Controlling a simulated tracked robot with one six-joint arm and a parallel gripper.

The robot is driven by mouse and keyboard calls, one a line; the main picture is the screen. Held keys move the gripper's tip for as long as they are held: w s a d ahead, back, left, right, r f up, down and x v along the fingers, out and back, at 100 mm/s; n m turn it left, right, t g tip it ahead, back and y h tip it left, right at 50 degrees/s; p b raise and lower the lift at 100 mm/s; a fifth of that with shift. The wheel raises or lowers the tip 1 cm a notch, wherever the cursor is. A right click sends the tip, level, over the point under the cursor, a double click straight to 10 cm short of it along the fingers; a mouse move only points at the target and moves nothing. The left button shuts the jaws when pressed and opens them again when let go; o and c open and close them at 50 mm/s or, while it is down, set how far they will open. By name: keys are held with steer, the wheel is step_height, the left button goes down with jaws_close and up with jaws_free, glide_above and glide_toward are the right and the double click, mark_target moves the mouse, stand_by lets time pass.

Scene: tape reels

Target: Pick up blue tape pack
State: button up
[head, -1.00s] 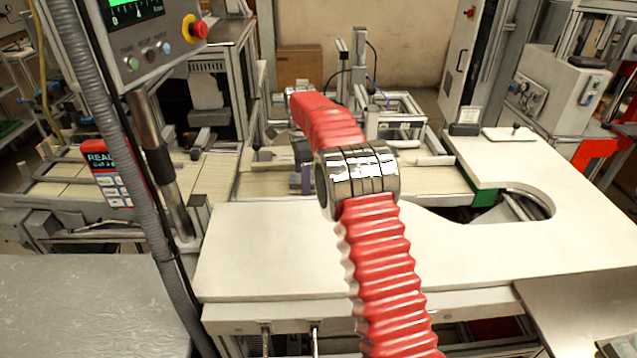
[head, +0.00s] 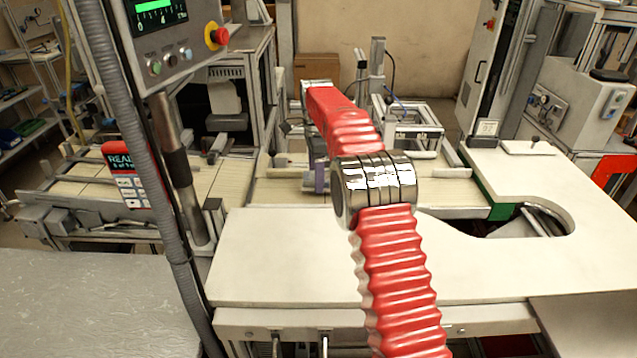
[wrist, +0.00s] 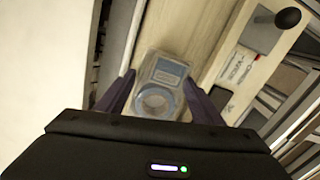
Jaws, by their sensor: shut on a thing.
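The blue tape pack (wrist: 163,90) shows in the wrist view as a pale blue, clear-looking pack with a round ring at its near end. My gripper (wrist: 160,77) has one dark purple finger on each side of it and is shut on it. The pack is over or on a pale surface; I cannot tell whether it is lifted clear. In the head view my red arm reaches away to the conveyor area, and the pack cannot be made out there.
A cream worktop (head: 270,250) with a curved cutout lies in front. A slatted conveyor (head: 230,182) runs behind it. A control panel (head: 165,40) on a post stands at the left. A dark knob (wrist: 288,18) shows at the upper right of the wrist view.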

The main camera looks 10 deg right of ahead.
step_height(320, 180, up, 3)
steer(key=shift+a+r, duration=0.15)
steer(key=shift+a, duration=0.1)
steer(key=s+a, duration=0.1)
steer(key=a, duration=0.5)
steer(key=s+a, duration=0.1)
steer(key=a, duration=0.5)
steer(key=s+a, duration=0.1)
steer(key=a, duration=0.5)
steer(key=shift+s+a, duration=0.4)
steer(key=shift+c, duration=0.5)
steer(key=shift+s, duration=0.15)
